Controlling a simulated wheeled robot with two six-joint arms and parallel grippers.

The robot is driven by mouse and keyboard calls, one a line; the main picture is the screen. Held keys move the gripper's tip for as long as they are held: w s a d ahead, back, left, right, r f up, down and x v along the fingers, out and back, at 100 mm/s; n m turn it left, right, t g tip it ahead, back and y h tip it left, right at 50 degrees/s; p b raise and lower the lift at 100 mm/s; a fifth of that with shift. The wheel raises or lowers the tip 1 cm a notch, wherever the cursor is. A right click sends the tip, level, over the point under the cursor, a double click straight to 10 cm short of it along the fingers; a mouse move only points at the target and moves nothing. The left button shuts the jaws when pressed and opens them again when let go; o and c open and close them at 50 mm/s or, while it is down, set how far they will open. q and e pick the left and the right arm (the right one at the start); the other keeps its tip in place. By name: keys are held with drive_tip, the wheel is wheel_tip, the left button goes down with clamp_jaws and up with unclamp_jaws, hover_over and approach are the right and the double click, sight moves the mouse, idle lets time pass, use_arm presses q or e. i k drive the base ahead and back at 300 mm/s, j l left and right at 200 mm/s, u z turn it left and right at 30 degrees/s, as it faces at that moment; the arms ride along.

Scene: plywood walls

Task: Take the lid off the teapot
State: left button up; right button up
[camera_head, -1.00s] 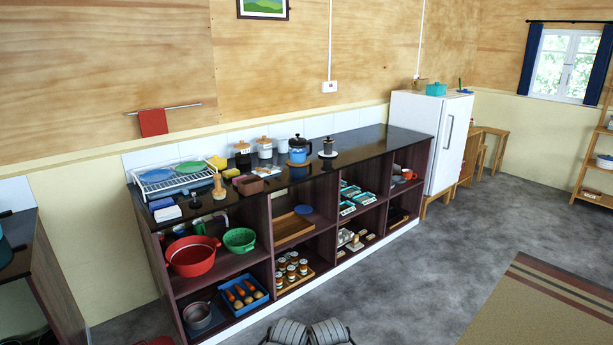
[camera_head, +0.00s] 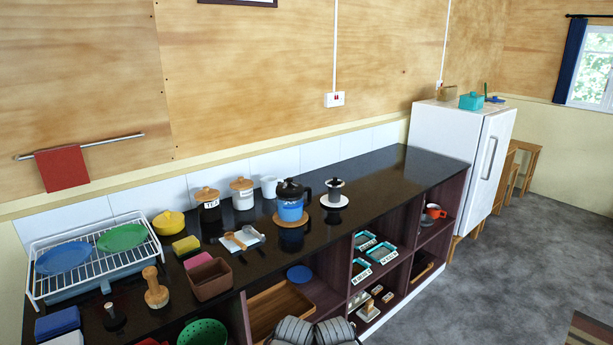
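A blue pot with a black lid and black handle (camera_head: 291,206) stands upright on a round wooden coaster (camera_head: 305,219) on the dark counter. It looks most like the teapot, with its lid on.
The counter (camera_head: 385,180) is bare on its right part. Two canisters with wooden lids (camera_head: 208,212) (camera_head: 242,194) and a white mug (camera_head: 270,188) stand near the blue pot. A black-topped vessel (camera_head: 334,190) is on a white saucer. A dish rack (camera_head: 85,252) fills the left.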

sight(289, 193)
drive_tip(key=i+j+z, duration=0.2)
drive_tip(key=i, duration=0.3)
drive_tip(key=i+z, duration=0.2)
drive_tip(key=i, duration=0.35)
drive_tip(key=i+j+z, duration=0.2)
drive_tip(key=i, duration=0.25)
drive_tip(key=j, duration=0.1)
